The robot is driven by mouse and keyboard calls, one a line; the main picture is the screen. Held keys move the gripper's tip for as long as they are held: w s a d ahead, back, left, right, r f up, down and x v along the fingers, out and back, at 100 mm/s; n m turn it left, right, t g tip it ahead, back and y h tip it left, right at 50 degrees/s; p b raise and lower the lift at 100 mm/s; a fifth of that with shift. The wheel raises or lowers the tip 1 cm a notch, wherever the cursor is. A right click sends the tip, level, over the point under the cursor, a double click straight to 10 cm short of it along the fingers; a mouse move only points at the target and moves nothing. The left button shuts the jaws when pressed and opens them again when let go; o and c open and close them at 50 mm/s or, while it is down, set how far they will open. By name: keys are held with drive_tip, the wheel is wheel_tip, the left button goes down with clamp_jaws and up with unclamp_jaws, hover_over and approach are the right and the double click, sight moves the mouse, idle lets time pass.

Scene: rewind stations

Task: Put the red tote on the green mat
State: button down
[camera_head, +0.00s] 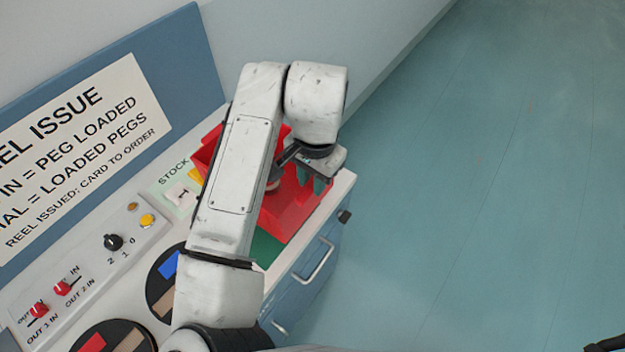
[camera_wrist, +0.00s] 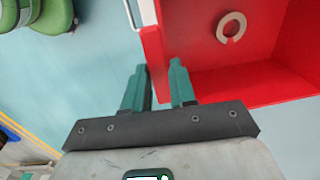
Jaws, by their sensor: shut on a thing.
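The red tote (camera_head: 289,207) is at the right end of the counter in the head view, partly hidden by my arm. A strip of the green mat (camera_head: 265,249) shows just below its near corner. Whether the tote rests on the mat or is held above it, I cannot tell. My gripper (camera_head: 318,184) is at the tote's right side. In the wrist view, my gripper (camera_wrist: 157,75) has its two green fingers on either side of the wall of the tote (camera_wrist: 270,86), shut on it. A beige ring with a gap (camera_wrist: 230,27) lies inside the tote.
More red (camera_head: 204,150) shows beyond my arm near the STOCK label; I cannot tell whether it is a separate bin. A control panel (camera_head: 95,260) and round dark discs (camera_head: 163,283) occupy the counter's left. Blue drawers (camera_head: 305,280) form its front. Open floor (camera_head: 480,200) lies right.

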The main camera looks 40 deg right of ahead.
drive_tip(key=shift+f, duration=0.9)
drive_tip(key=c, duration=0.9)
unclamp_jaws()
drive_tip(key=r, duration=0.4)
drive_tip(key=r+b, duration=0.1)
drive_tip(key=r, duration=0.7)
drive_tip(key=shift+s, duration=0.3)
